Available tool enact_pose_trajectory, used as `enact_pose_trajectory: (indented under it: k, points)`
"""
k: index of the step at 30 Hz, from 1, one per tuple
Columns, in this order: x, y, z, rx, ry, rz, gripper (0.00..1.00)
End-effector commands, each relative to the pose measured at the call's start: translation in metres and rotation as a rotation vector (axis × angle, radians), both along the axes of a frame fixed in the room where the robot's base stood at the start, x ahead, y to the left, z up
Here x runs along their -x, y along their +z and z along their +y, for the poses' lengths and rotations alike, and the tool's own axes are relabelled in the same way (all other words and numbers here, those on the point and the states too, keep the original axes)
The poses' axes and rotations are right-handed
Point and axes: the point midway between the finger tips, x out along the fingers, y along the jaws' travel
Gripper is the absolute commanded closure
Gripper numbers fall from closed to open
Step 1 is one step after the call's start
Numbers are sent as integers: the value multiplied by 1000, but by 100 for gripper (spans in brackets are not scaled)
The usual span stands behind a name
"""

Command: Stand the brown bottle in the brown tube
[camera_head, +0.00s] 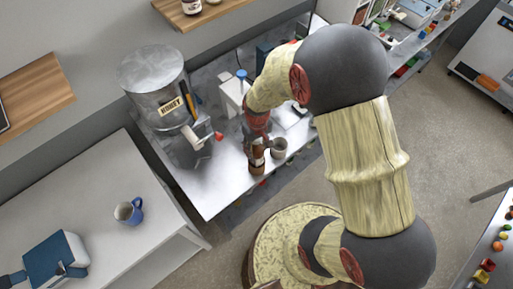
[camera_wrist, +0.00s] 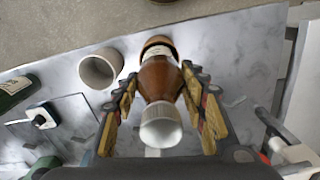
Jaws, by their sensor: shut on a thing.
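The brown bottle (camera_wrist: 158,78) has a white cap and a pale label, and it is between the two fingers of my gripper (camera_wrist: 160,100), which is shut on it. In the wrist view the cap points toward the camera. The brown tube (camera_wrist: 158,41) shows at the bottle's far end, its rim around the labelled part. The bottle's base is hidden, so I cannot tell how deep it sits. In the head view my gripper (camera_head: 258,141) is above the brown tube (camera_head: 257,168) near the table's front edge, with the bottle (camera_head: 256,153) in line over it.
A pale, open cup-like tube (camera_wrist: 100,69) stands close beside the brown tube; the head view shows it too (camera_head: 279,148). A large metal honey tank (camera_head: 158,90) stands to the left on the white table (camera_head: 208,200). A green bottle (camera_wrist: 14,92) lies at the wrist view's left.

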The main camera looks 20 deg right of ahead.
Motion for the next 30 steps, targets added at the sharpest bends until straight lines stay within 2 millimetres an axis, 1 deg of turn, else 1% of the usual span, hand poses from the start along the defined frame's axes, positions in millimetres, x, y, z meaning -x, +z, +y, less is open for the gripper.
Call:
enact_pose_trajectory:
  k: [13,30]
  points:
    - [-1,0,0,0,0,-2,100]
    - [-1,-15,0,0,0,-2,100]
